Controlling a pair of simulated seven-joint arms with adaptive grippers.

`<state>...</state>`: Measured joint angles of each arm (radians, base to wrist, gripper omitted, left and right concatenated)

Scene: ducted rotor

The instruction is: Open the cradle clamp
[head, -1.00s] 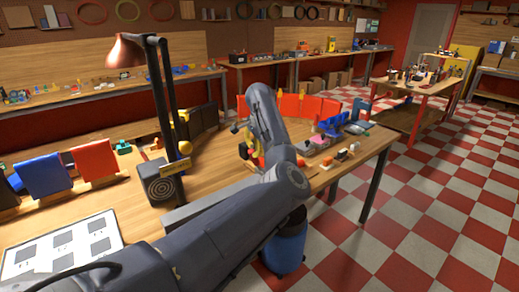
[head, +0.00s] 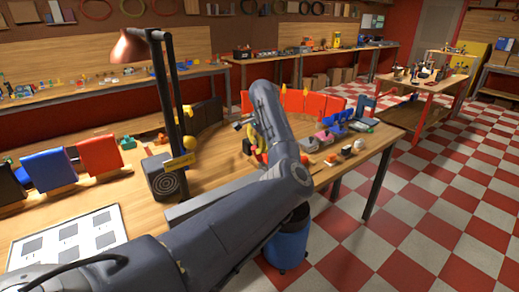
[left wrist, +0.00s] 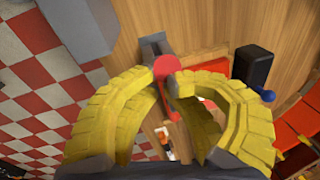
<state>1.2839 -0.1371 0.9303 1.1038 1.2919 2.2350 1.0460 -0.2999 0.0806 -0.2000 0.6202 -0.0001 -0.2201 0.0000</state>
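In the left wrist view, a clamp-like grey part (left wrist: 150,46) carries a round red knob (left wrist: 167,66), with a red lever-like strip running down from it. I take this to be the cradle clamp, but cannot be sure. My left gripper's curved yellow fingers (left wrist: 168,80) arch in from both sides, their tips close around the knob. Whether they grip it or only surround it is unclear. In the head view my left gripper (head: 257,150) is over the bench, largely hidden behind my arm. The clamp cannot be made out there. My right gripper is not in view.
A dark lamp post (head: 165,95) and a black box with a ringed face (head: 163,177) stand left of my arm. Red bins (head: 312,103) and small parts stand beyond it. A black block (left wrist: 253,64) is near the gripper. A blue bucket (head: 287,240) stands on the floor.

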